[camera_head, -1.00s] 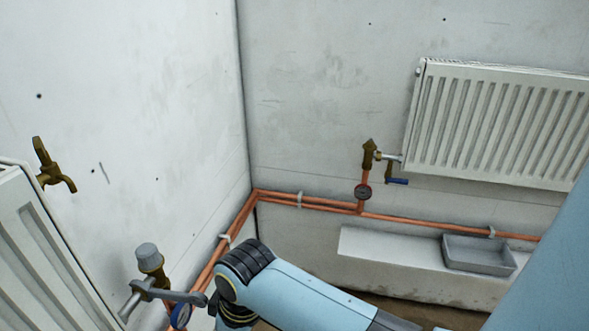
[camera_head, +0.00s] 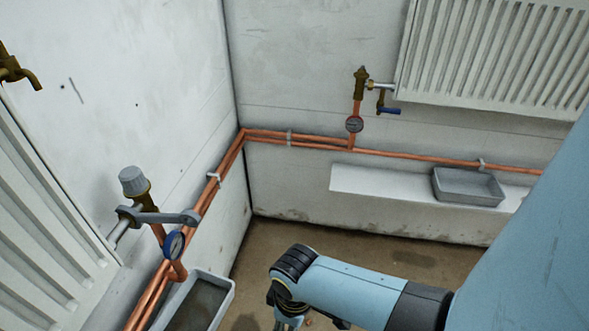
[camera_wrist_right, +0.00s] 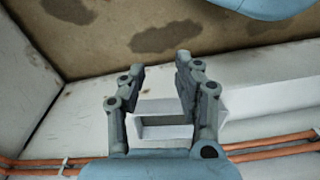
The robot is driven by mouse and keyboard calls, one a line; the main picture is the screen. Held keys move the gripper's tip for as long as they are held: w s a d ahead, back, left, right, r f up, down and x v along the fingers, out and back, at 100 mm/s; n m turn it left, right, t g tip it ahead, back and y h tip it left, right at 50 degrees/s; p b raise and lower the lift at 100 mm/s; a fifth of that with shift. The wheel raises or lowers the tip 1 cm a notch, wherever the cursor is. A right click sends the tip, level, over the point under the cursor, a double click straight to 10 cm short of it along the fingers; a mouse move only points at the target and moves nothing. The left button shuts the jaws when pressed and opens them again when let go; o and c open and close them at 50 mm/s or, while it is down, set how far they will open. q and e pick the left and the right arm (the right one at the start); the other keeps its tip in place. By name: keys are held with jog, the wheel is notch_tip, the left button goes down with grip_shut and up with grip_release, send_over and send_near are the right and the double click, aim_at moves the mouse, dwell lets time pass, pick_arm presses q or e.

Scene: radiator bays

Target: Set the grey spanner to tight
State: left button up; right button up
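The grey spanner (camera_head: 168,217) sits on the valve fitting beside the left radiator in the head view, its handle reaching right across the copper riser. A grey-capped brass valve (camera_head: 133,182) stands just above it. In the right wrist view my right gripper (camera_wrist_right: 160,70) is open and empty. My left gripper is not in view.
A grey tray (camera_head: 228,290) lies on the left below the gauge. Another tray (camera_head: 470,172) sits on a white ledge (camera_head: 375,184) at the back wall. Copper pipes (camera_head: 310,142) run along both walls. A radiator (camera_head: 490,55) hangs at the right. Open floor (camera_head: 370,255) lies in the middle.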

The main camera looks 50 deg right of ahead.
jog(key=shift+s+d+f, duration=0.1)
jog(key=shift+s+f, duration=0.3)
jog(key=shift+f, duration=0.1)
